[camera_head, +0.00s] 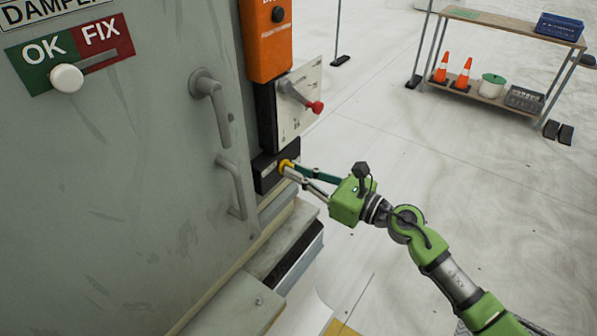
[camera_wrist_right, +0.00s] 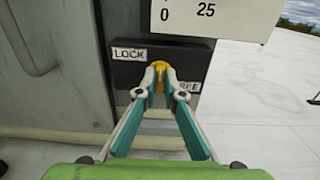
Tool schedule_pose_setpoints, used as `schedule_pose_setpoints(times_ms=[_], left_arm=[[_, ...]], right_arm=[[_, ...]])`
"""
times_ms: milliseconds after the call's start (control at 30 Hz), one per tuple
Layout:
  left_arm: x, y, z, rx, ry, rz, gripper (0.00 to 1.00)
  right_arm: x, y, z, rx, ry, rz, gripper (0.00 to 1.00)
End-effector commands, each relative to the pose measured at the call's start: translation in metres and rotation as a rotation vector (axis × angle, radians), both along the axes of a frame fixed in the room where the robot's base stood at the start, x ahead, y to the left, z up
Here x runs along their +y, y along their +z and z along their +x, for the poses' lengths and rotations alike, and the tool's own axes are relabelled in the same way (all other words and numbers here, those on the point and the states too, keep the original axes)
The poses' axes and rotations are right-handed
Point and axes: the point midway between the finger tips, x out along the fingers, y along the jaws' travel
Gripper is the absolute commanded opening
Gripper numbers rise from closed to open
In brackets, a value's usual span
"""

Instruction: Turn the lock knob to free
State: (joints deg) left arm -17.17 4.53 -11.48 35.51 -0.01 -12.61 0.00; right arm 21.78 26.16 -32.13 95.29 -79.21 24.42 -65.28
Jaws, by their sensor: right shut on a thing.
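The yellow lock knob (camera_wrist_right: 160,68) sits on a black plate (camera_wrist_right: 205,50) low on the cooler's side. The plate has a white "LOCK" label (camera_wrist_right: 130,54) to the left and a "FREE" label (camera_wrist_right: 190,87) to the lower right, partly hidden by a finger. My right gripper (camera_wrist_right: 159,80) is shut on the knob from in front. In the head view the right gripper (camera_head: 288,168) reaches the knob (camera_head: 285,164) from the right. The fingers hide most of the knob, so I cannot tell exactly where it points. My left gripper is not in view.
Above the plate are a white scale panel with a red-tipped lever (camera_head: 316,106) and an orange box (camera_head: 265,38). Door handles (camera_head: 235,185) and a damper slider (camera_head: 67,78) are on the cooler's front. A shelf (camera_head: 500,28) with cones stands far right. The floor between is clear.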

Motion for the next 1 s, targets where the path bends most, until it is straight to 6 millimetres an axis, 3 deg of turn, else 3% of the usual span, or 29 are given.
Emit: schedule_pose_setpoints(times_ms=[367,1000], left_arm=[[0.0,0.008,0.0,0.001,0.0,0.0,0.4],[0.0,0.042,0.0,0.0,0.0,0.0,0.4]], right_arm=[[-0.001,0.001,0.0,0.092,-0.001,0.066,0.0],[-0.002,0.001,0.002,0.559,-0.002,0.405,0.0]])
